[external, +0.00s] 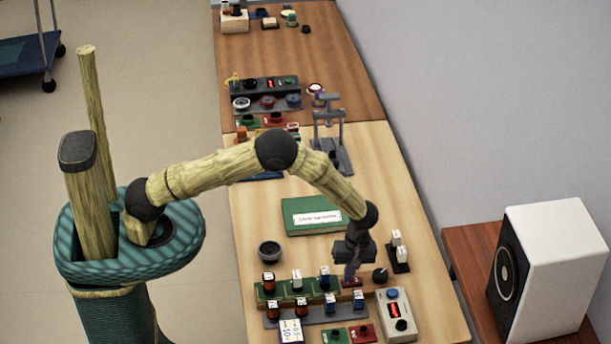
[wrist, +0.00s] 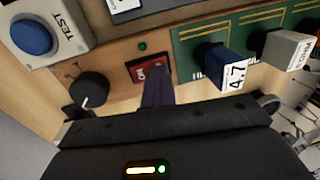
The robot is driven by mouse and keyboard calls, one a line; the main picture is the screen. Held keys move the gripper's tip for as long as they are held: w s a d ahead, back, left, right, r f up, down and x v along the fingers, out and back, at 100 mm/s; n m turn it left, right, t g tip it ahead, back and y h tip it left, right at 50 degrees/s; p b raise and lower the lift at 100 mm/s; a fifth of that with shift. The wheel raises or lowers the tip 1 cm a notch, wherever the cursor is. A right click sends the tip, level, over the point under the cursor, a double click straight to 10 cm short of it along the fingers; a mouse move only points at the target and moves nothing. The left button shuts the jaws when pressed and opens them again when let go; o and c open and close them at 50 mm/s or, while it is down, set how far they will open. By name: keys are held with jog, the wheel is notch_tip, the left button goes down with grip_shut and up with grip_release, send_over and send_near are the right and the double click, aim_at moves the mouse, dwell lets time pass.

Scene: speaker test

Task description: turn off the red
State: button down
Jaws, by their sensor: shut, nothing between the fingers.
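A small green light (wrist: 143,46) sits just beyond the switch. The switch's position, on or off, is not clear.
A black knob (wrist: 88,88) and a grey box with a blue TEST button (wrist: 32,33) stand left of the switch in the wrist view. A green board (wrist: 190,45) with a blue 4.7 block (wrist: 226,70) stands right. A green book (external: 300,227) lies farther back.

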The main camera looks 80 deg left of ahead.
jog(key=shift+w+r+p, duration=0.1)
jog(key=shift+r+p, duration=0.25)
jog(key=shift+r, duration=0.05)
notch_tip(320, 180, up, 13)
jog(key=s, duration=0.2)
jog(key=shift+p, duration=0.4)
jog(key=shift+s, duration=0.1)
jog(key=s+a+r+m+t, duration=0.1)
jog(key=s+a+r+m, duration=0.1)
jog(key=s+m, duration=0.4)
jog(key=s+a+r+m+t, duration=0.1)
jog(key=s+a+r+m, duration=0.2)
jog(key=s+m, duration=0.3)
jog(key=s+a+r+m+t, duration=0.2)
jog(key=s+a+m, duration=0.1)
jog(key=s+m, duration=0.3)
jog(key=shift+s+a+r, duration=0.25)
jog(key=shift+s+a, duration=0.15)
jog(key=shift+s, duration=0.85)
